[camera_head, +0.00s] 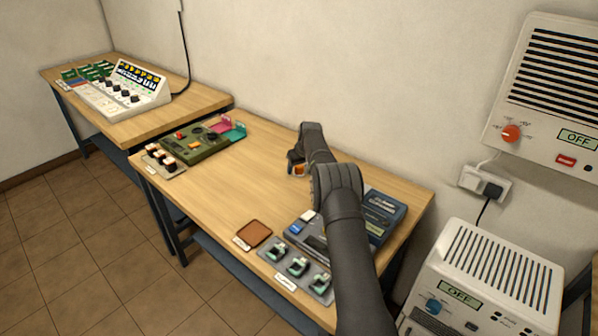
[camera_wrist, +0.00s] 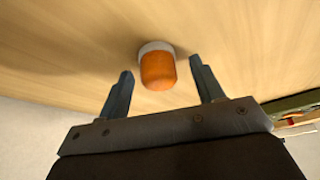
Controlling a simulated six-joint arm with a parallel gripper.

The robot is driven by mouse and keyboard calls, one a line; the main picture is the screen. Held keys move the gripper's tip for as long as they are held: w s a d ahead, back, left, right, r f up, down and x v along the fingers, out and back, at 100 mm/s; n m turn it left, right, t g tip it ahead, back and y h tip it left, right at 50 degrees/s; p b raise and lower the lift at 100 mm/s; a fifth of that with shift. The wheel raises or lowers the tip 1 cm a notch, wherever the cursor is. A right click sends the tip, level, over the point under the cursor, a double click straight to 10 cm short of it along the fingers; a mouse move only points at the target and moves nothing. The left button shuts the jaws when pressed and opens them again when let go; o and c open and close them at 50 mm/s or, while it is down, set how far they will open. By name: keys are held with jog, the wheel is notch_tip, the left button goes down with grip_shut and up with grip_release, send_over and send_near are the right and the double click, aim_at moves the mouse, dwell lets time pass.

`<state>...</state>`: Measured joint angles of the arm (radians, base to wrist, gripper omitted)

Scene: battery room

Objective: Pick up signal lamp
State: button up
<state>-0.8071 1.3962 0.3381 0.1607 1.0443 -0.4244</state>
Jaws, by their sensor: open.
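The signal lamp (camera_wrist: 157,68) has an orange dome on a pale round base and stands on the wooden table. In the wrist view it is between and a little beyond my open fingertips, with space on both sides. My gripper (camera_wrist: 162,80) is open and empty. In the head view my gripper (camera_head: 294,163) is low over the back middle of the near table, and a bit of the orange lamp (camera_head: 298,170) shows beside it. The rest of the lamp is hidden there by my gripper.
The table middle (camera_head: 225,195) is clear. A wall stands behind.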

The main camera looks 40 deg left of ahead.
jog(key=shift+f, duration=0.1)
jog(key=c, duration=1.1)
jog(key=shift+o, duration=0.2)
